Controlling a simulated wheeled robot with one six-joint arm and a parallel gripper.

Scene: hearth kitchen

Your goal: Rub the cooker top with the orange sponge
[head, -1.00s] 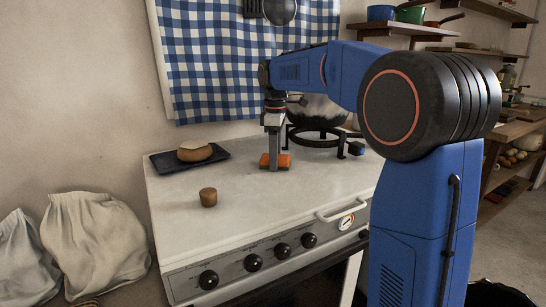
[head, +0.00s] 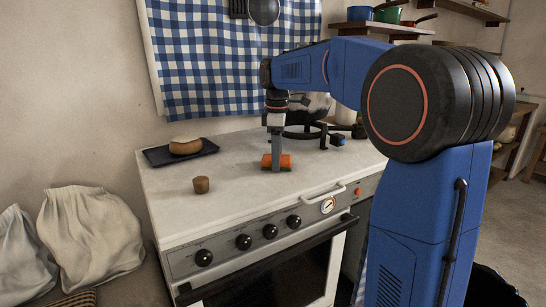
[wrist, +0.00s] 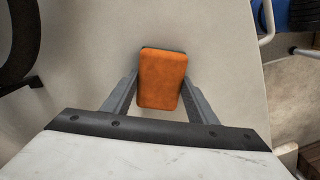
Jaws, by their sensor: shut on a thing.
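The orange sponge (head: 285,162) is on the white cooker top (head: 225,195), right of its middle. It also shows in the wrist view (wrist: 162,80), between the two grey fingers. My gripper (head: 276,160) points straight down and is shut on the sponge. The sponge looks to be touching the cooker top or very close to it; I cannot tell which.
A small brown cork-like piece (head: 201,184) stands left of my gripper. A black burner ring with a pot (head: 318,105) is behind right. Knobs line the front.

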